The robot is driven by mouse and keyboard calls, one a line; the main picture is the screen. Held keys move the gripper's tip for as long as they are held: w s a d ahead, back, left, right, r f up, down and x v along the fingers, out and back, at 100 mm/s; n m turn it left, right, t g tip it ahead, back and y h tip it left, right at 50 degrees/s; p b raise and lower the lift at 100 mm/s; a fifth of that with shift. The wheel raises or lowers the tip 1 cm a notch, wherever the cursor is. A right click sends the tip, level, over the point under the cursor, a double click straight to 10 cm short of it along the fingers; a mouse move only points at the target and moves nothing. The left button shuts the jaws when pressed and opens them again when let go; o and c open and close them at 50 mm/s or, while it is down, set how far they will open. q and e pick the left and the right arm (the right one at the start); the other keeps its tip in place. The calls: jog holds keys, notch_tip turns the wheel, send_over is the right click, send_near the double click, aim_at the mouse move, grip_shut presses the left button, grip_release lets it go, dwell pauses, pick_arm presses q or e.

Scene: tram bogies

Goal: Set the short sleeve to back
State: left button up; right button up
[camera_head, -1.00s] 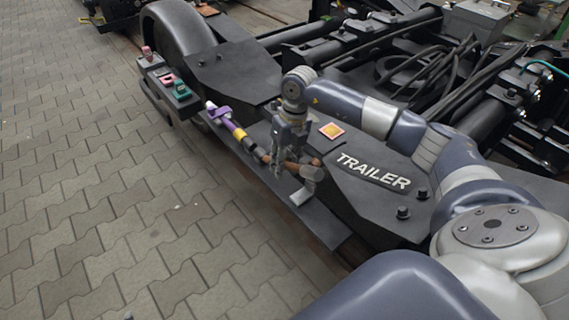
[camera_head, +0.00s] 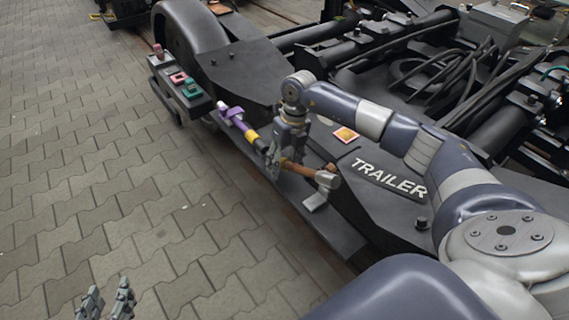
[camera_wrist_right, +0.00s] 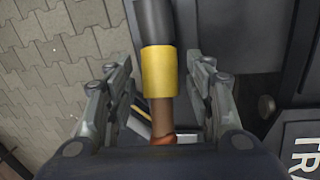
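A rod-like piece lies along the dark side ledge in the head view, with a purple part (camera_head: 232,113) and a yellow sleeve (camera_head: 251,135). In the right wrist view the yellow sleeve (camera_wrist_right: 160,72) sits between a black section (camera_wrist_right: 155,22) and a brown shaft (camera_wrist_right: 160,112). I cannot tell which part is the short sleeve. My right gripper (camera_head: 272,168) is over this end; its fingers (camera_wrist_right: 158,105) stand apart on both sides of the shaft, with gaps showing. My left gripper (camera_head: 106,300) is open and empty over the paving at the bottom left.
A dark block (camera_head: 168,80) with red, pink and green pieces is at the ledge's far end.

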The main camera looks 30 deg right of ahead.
jog(key=shift+r, duration=0.1)
notch_tip(320, 180, up, 12)
jog(key=d, duration=0.2)
jog(key=shift+f, duration=0.2)
jog(key=shift+s+f, duration=0.1)
dwell(0.5)
